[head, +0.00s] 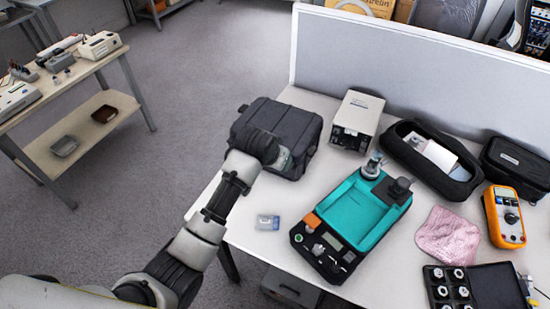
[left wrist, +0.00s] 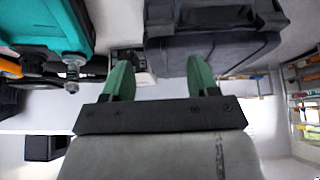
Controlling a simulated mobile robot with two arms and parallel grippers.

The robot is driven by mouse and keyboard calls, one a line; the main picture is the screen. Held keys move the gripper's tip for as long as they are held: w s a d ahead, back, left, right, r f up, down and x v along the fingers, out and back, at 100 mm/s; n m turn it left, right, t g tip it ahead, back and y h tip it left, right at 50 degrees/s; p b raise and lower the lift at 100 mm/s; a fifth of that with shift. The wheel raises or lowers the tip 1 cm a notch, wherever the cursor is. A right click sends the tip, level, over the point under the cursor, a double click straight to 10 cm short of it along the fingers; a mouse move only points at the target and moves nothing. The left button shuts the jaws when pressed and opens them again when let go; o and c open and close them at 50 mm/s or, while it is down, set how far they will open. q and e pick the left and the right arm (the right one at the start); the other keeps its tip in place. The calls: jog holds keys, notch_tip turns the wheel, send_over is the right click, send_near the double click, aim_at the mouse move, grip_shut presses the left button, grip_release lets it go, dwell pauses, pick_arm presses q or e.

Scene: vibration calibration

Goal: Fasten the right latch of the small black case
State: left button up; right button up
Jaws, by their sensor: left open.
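The small black case (head: 298,124) stands closed on the back left of the white table; it also shows in the left wrist view (left wrist: 222,45). My left gripper (head: 285,158) is at its near side, and my wrist covers part of the case's front in the head view. In the left wrist view my left gripper (left wrist: 160,75) has its two green fingers apart with nothing between them. The fingertips are close to the case's wall; I cannot tell whether they touch it. The right latch cannot be made out clearly in either view. My right gripper is not in view.
A teal-and-black device (head: 362,212) stands right of the case, with a grey box instrument (head: 357,121) behind it. An open black pouch (head: 433,160), orange multimeter (head: 505,216) and pink cloth (head: 448,237) lie farther right. A small clear box (head: 268,222) lies near the left edge. A grey partition (head: 420,65) closes the back.

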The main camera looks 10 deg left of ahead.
pick_arm(q)
jog(key=shift+o, duration=0.3)
jog(key=shift+o, duration=1.1)
jog(key=shift+a+f, duration=0.15)
jog(key=w+a+f+m+t+y+b, duration=0.3)
jog(key=m+t+b, duration=0.5)
jog(key=m, duration=0.6)
jog(key=s+d+f+m+t+h+b, duration=0.1)
jog(key=s+f+m+t+h+b, duration=0.4)
jog(key=m, duration=1.7)
jog(key=w+d+f+g+h, duration=0.1)
jog(key=w+d+f+g, duration=0.1)
jog(key=w, duration=0.4)
jog(key=shift+w+d+f+h, duration=0.15)
jog(key=shift+w+d+h, duration=0.2)
jog(key=shift+d, duration=0.55)
